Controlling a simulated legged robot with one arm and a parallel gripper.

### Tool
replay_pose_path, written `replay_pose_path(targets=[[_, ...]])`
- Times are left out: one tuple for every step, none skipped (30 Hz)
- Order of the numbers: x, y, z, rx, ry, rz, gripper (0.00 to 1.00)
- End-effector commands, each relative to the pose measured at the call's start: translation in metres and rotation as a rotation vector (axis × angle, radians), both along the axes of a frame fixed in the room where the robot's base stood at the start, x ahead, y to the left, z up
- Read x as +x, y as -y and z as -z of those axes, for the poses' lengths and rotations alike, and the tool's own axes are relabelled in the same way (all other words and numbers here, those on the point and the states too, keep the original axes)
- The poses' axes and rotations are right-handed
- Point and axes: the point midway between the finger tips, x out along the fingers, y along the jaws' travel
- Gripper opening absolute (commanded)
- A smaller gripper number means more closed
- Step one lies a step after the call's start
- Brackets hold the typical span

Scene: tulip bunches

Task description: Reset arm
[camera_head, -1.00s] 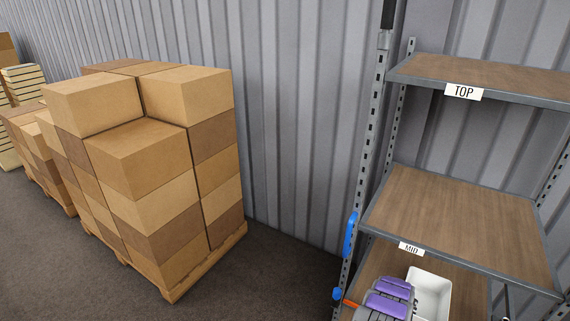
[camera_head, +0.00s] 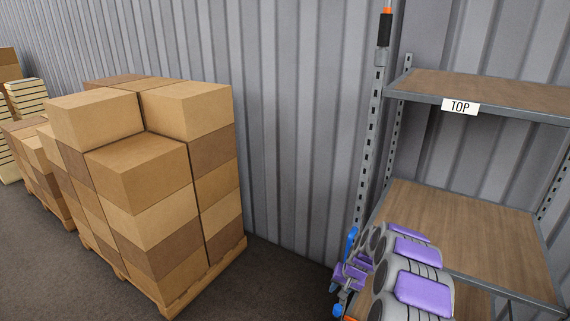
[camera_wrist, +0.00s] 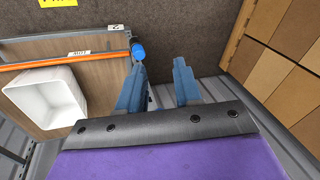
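My gripper (camera_wrist: 158,63) shows in the wrist view as two blue fingers with a clear gap between them. It is open and holds nothing. My arm, with purple pads, rises in front of the shelf rack at the lower right of the head view. The arm covers part of the middle shelf and what lies below it.
The metal rack has a top shelf (camera_head: 500,90) and an empty-looking middle shelf (camera_head: 470,225). A white bin (camera_wrist: 72,104) and an orange rod (camera_wrist: 50,69) show left of the fingers. Stacked boxes (camera_head: 140,170) stand on a pallet at left. Floor shows between.

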Motion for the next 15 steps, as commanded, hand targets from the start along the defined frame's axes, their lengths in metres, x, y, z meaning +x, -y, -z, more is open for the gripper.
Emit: replay_pose_path(targets=[[-0.007, -0.012, -0.021, 0.012, -0.001, -0.025, 0.34], [-0.012, -0.018, -0.03, 0.018, -0.007, -0.038, 0.34], [-0.019, -0.025, -0.044, 0.024, -0.01, -0.056, 0.34], [-0.023, -0.03, -0.054, 0.028, -0.011, -0.068, 0.34], [-0.029, -0.036, -0.063, 0.032, -0.015, -0.081, 0.34], [-0.038, -0.042, -0.075, 0.036, -0.023, -0.099, 0.34], [-0.045, -0.047, -0.085, 0.039, -0.027, -0.113, 0.34], [-0.052, -0.051, -0.093, 0.041, -0.034, -0.126, 0.34], [-0.061, -0.057, -0.106, 0.042, -0.037, -0.144, 0.34], [-0.068, -0.06, -0.115, 0.041, -0.04, -0.156, 0.34], [-0.076, -0.064, -0.122, 0.042, -0.046, -0.169, 0.34], [-0.087, -0.068, -0.133, 0.041, -0.053, -0.185, 0.34], [-0.094, -0.071, -0.141, 0.039, -0.056, -0.197, 0.34], [-0.103, -0.073, -0.149, 0.037, -0.062, -0.21, 0.34], [-0.114, -0.077, -0.159, 0.034, -0.069, -0.225, 0.34]])
